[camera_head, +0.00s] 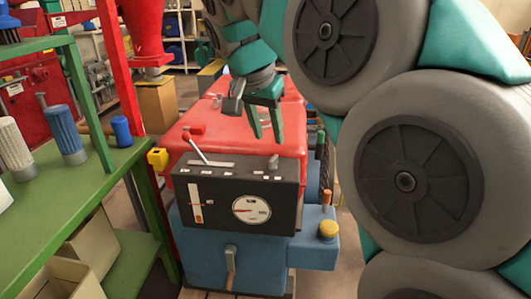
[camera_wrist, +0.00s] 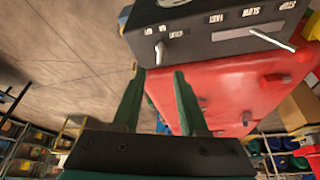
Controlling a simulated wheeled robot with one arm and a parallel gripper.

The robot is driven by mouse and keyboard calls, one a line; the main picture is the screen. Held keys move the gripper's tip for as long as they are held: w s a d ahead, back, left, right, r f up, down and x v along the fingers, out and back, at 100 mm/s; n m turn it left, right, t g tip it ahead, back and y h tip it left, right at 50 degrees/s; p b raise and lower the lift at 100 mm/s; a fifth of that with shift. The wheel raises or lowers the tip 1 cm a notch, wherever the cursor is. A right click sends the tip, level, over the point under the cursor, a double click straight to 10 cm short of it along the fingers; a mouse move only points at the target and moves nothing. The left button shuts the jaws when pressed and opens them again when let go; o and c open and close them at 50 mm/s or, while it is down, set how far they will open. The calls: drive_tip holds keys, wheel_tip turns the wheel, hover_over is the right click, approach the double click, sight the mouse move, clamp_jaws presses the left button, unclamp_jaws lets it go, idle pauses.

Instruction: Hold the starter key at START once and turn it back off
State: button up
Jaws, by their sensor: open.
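The starter key (camera_head: 273,161) is a small grey piece standing on the right part of the top of a dark control box (camera_head: 228,205). In the wrist view, which is upside down, the key (camera_wrist: 160,50) shows on the control box (camera_wrist: 205,35) with small white labels beside it, too small to read surely. My gripper (camera_head: 268,138) has green fingers and is open and empty, above the red hood just behind the box. In the wrist view the key lies beyond the gap between the fingertips (camera_wrist: 158,72), apparently apart from them.
A long lever (camera_head: 205,150) with a red knob rises from a slot left of the key. A red hood (camera_head: 235,130) lies behind the box. A blue base with a yellow knob (camera_head: 328,229) sits below right. A green bench (camera_head: 60,180) stands at left.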

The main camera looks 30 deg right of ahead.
sight(274, 157)
drive_tip(key=x, duration=0.7)
drive_tip(key=shift+f+p, duration=0.25)
drive_tip(key=shift+p, duration=0.05)
clamp_jaws()
idle(0.4)
